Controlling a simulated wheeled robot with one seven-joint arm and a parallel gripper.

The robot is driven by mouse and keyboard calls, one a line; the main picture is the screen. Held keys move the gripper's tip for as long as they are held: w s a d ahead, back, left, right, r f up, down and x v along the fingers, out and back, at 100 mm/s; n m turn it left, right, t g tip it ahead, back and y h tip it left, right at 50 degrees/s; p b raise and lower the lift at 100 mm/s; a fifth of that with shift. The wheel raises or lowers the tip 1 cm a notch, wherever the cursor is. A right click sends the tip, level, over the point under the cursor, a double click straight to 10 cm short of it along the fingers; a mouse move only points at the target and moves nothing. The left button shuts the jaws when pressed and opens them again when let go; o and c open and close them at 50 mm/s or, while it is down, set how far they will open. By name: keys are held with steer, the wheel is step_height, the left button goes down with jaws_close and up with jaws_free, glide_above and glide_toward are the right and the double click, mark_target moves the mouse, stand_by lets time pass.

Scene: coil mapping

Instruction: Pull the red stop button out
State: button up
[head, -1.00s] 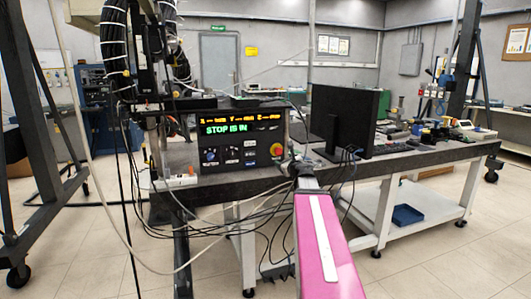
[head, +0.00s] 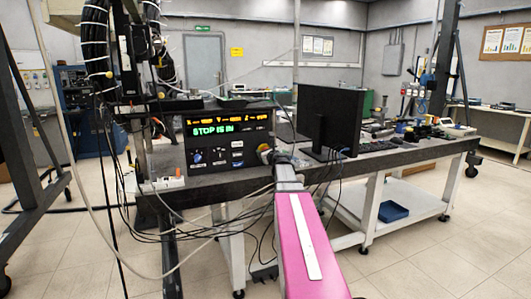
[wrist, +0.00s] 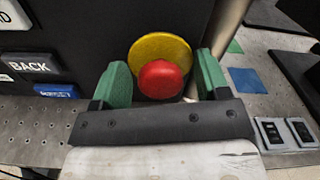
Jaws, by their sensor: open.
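The red stop button (wrist: 160,80) is a round knob in front of a yellow disc (wrist: 175,50) on the dark control panel. In the head view the yellow disc (head: 263,147) shows at the panel's right side, and the red knob is mostly hidden by my arm's end. The panel's display (head: 212,129) reads "STOP IS IN" in green. My gripper (wrist: 160,72) is open, with one green finger on each side of the red knob. I see a gap on the right; contact on the left is hard to tell.
The control panel (head: 197,158) stands on a dark perforated bench (head: 215,190). A black monitor (head: 328,120) stands right of my arm. Cables (head: 185,232) hang in front of the bench. A power strip (head: 162,183) lies left of the panel.

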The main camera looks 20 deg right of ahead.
steer(key=shift+w, duration=0.2)
jaws_close()
steer(key=shift+s, duration=0.95)
jaws_free()
steer(key=shift+s, duration=0.15)
steer(key=s, duration=1)
steer(key=shift+s+d, duration=0.15)
steer(key=shift+s, duration=0.15)
steer(key=shift+f, duration=0.1)
